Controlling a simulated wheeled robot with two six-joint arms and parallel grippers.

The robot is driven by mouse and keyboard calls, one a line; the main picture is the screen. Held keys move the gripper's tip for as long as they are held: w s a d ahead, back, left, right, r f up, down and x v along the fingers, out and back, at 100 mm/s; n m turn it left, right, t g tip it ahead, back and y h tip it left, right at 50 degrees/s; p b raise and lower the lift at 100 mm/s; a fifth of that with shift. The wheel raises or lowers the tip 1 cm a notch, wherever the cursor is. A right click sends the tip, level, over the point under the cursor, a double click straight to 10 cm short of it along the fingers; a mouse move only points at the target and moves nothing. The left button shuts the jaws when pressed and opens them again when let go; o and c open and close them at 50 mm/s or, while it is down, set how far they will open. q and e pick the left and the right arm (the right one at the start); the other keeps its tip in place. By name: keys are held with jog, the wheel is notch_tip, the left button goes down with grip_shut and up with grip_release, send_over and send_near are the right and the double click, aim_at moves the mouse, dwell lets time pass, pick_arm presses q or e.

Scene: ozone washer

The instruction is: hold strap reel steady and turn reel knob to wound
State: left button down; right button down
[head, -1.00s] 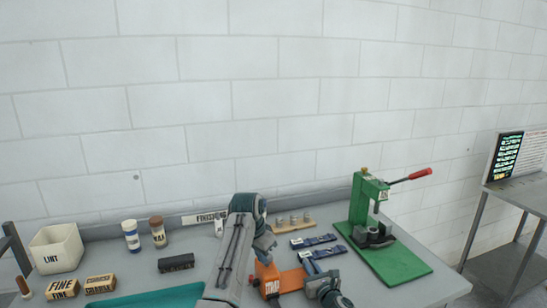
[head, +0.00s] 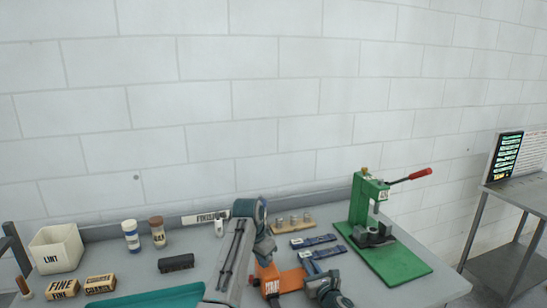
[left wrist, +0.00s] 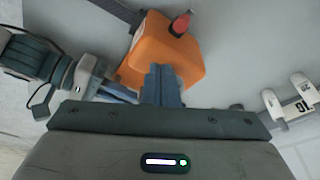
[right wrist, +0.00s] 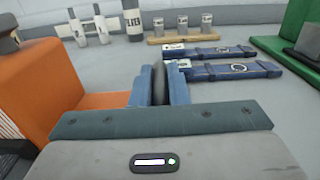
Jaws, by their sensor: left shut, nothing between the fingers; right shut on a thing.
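The orange strap reel (head: 290,279) stands on the bench, partly hidden by my arms in the head view. In the left wrist view the reel (left wrist: 150,45) has a red and dark knob (left wrist: 180,24) on its face. My left gripper (left wrist: 162,70) is shut and empty, its fingertips over the orange body, just below the knob in the picture; contact cannot be told. My right gripper (right wrist: 157,72) is shut on a dark rounded piece (right wrist: 160,84) beside the orange body (right wrist: 40,85). I cannot tell which part of the reel that piece is.
Two blue straps (right wrist: 220,70) lie close to the right gripper. A wooden block with metal pieces (head: 294,224) is behind. A green press (head: 365,210) stands at the right. Brush boxes (head: 62,289), a lint bin (head: 57,247) and two bottles (head: 132,236) are at the left.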

pick_arm(q)
jog(key=shift+w+a, duration=0.2)
jog(key=shift+a, duration=0.1)
dwell(0.4)
jog(key=shift+w+a, duration=0.6)
jog(key=shift+w, duration=0.1)
jog(key=shift+s+a, duration=0.1)
jog(key=shift+a, duration=0.05)
dwell(0.4)
jog(key=w+d+v, duration=0.1)
jog(key=v, duration=0.4)
jog(key=shift+s+a+r, duration=0.15)
jog(key=shift+a+r, duration=0.15)
jog(key=shift+r, duration=0.25)
jog(key=shift+d, duration=0.1)
